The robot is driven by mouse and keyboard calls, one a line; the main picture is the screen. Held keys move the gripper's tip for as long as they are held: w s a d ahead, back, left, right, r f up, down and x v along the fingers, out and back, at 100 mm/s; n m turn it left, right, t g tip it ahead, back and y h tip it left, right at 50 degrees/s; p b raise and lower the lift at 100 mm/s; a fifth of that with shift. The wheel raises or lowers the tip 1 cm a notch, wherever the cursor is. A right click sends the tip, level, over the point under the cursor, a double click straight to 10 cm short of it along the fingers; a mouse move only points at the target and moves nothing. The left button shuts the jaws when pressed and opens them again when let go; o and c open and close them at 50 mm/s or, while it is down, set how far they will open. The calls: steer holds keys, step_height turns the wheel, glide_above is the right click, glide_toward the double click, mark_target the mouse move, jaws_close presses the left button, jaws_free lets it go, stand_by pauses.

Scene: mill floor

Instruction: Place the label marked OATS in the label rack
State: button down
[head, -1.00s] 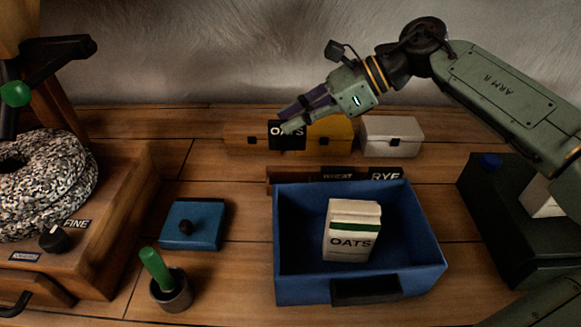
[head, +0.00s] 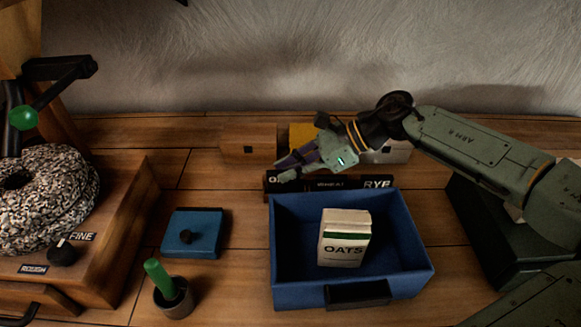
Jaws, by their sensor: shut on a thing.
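My gripper (head: 284,170) is shut on the dark OATS label (head: 286,183), at the left end of the label rack (head: 265,188). The fingers cover part of the label and its lettering is hard to read now. The label is low, at the rack's level; I cannot tell whether it is seated or just above. The low rack stands behind the blue bin. It holds a black WHEAT label (head: 330,184) in the middle and a black RYE label (head: 378,182) at its right end.
The blue bin (head: 412,258) holds a white OATS packet (head: 344,250). Behind the rack are a wooden box (head: 248,143), a yellow box (head: 302,134) and a white box (head: 398,152).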

steer(key=shift+f+b, duration=0.4)
steer(key=shift+b, duration=0.05)
steer(key=shift+f+b, duration=0.25)
steer(key=shift+b, duration=0.05)
steer(key=shift+r, duration=0.1)
steer(key=c, duration=1.6)
jaws_free()
steer(key=shift+c, duration=0.2)
steer(key=shift+r+p, duration=0.25)
steer(key=shift+p, duration=0.2)
steer(key=b+v, duration=0.2)
steer(key=v, duration=1)
steer(key=shift+r+b, duration=0.35)
